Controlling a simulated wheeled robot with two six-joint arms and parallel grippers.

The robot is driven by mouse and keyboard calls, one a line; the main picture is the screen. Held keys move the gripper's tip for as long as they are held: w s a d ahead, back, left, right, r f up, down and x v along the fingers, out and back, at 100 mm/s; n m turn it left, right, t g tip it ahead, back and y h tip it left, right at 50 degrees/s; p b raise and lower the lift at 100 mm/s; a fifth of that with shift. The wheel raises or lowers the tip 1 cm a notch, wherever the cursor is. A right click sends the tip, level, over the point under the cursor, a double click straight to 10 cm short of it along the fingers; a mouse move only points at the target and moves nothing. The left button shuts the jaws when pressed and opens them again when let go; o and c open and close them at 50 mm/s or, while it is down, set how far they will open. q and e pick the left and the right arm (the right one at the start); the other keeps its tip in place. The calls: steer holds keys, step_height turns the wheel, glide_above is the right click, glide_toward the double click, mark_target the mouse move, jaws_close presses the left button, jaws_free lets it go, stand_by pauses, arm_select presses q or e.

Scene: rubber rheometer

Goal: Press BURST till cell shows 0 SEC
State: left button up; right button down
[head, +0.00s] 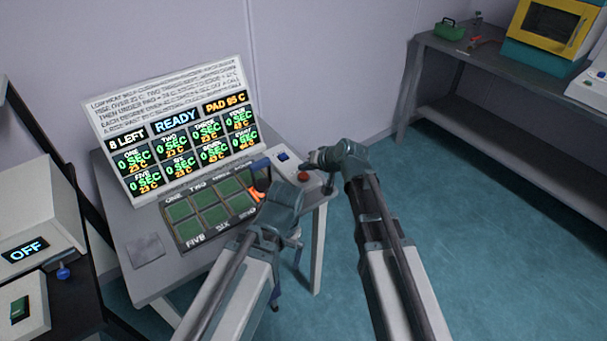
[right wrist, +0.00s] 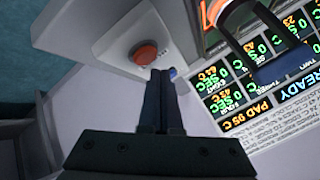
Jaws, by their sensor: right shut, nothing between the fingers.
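The display board (head: 187,143) stands on the table and reads 8 LEFT, READY and PAD 95 C. The cells I can read show 0 SEC in green; it also shows upside down in the right wrist view (right wrist: 262,101). A red button (head: 303,176) and a blue button (head: 283,156) sit on a pale control box; their labels are not legible. My right gripper (head: 316,160) is shut and empty beside the red button, its tips just short of the button (right wrist: 148,53) in the right wrist view. My left gripper (head: 268,185) is over the pad's right end; its jaws are unclear.
The pad of green cells (head: 209,208) lies before the board, with an orange piece (head: 257,193) at its right end. A grey square (head: 146,250) lies at the table's left. A device reading OFF (head: 25,249) stands far left. A back bench (head: 480,57) is at right; floor between is clear.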

mark_target(305, 178)
steer(key=shift+r+p, duration=2.15)
steer(key=shift+r, duration=0.25)
steer(key=shift+f, duration=0.1)
steer(key=s+d+f+n+g+h, duration=0.1)
steer(key=s+g+h, duration=0.1)
steer(key=s, duration=0.6)
steer(key=s+d+f+n+g+h+p, duration=0.1)
steer(key=s+d+n+g+h, duration=0.1)
steer(key=s, duration=0.7)
steer(key=s+d+f+n+g+h+p, duration=0.1)
steer(key=s+d+f+g+h, duration=0.1)
steer(key=s, duration=0.6)
steer(key=shift+s+d+g+h, duration=0.25)
steer(key=shift+s+g+h, duration=0.15)
steer(key=shift+g+h, duration=0.3)
steer(key=shift+a+f, duration=0.1)
